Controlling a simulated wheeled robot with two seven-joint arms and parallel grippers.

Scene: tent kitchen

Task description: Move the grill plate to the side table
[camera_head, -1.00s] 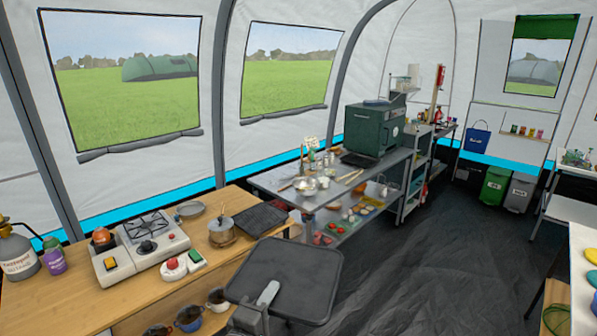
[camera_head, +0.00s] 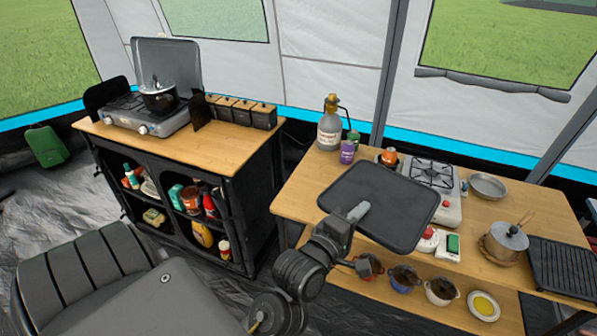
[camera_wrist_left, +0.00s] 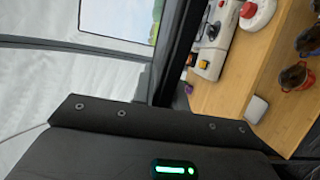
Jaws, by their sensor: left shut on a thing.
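My left gripper (camera_head: 357,212) is shut on the near edge of a flat dark grey plate with rounded corners (camera_head: 390,195). This is probably the grill plate. In the head view the plate appears in front of the wooden table (camera_head: 296,200) and covers part of it; I cannot tell the gap. A black ridged plate (camera_head: 563,265) lies on the table's right end. I cannot tell which surface is the side table. In the left wrist view, a dark panel fills the bottom. My right gripper is not in view.
A black cabinet with a wooden top (camera_head: 190,150) stands left, carrying a stove and a lidded pot (camera_head: 158,97).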

